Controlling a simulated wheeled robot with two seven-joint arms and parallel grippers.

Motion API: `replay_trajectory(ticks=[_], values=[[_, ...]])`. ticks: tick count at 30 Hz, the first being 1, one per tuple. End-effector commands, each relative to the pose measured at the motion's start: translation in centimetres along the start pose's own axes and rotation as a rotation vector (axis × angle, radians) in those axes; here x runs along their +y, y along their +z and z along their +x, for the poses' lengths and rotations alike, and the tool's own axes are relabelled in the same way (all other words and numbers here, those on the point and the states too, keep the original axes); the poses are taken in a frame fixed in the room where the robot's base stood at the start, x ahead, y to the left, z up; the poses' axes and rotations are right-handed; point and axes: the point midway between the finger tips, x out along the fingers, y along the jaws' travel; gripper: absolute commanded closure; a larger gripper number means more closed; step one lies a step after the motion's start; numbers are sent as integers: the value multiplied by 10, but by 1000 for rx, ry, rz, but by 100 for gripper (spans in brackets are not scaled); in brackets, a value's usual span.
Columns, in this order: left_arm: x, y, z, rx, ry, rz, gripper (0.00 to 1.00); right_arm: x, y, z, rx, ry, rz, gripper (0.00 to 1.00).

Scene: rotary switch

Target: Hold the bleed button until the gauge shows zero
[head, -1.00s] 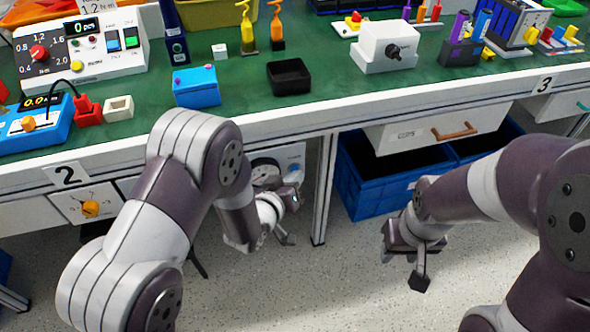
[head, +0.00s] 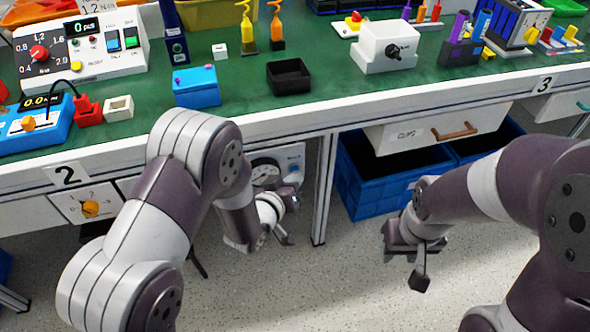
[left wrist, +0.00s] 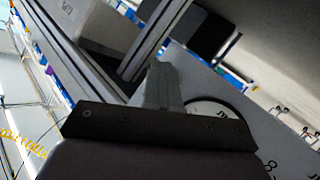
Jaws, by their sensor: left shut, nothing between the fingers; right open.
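The gauge (head: 265,172) is a round white dial on a pale panel under the bench edge, partly covered by my left arm and hand; its reading cannot be made out. A small blue button (head: 294,168) sits on the panel right of the dial. My left gripper (head: 289,200) is just below and in front of the button; whether it touches is unclear. In the left wrist view its fingers (left wrist: 163,85) are shut and empty in front of the panel. Part of the dial (left wrist: 215,106) shows behind them; the button does not show there. My right gripper (head: 402,248) is open and empty, over the floor.
A bench leg (head: 325,190) stands right of the panel. Blue crates (head: 365,190) are under the bench, below a drawer (head: 430,132). An orange knob (head: 90,209) is on a panel at left. The green bench top (head: 235,95) holds several devices. The floor in front is clear.

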Motion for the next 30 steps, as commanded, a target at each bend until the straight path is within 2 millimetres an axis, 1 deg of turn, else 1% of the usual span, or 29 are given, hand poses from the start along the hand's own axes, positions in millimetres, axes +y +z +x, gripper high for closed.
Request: replay_trajectory(ticks=[8, 17, 26, 30], values=[[1, 1, -1, 0, 0, 0, 100, 0, 0, 0, 0, 0, 0, 57], [8, 8, -11, 0, 1, 0, 100, 0, 0, -2, 0, 0, 0, 57], [9, 9, -12, 0, 0, 0, 100, 0, 0, -2, 0, 0, 0, 57], [16, 15, -20, -2, 2, 0, 100, 0, 0, -4, 0, 0, 0, 57]])
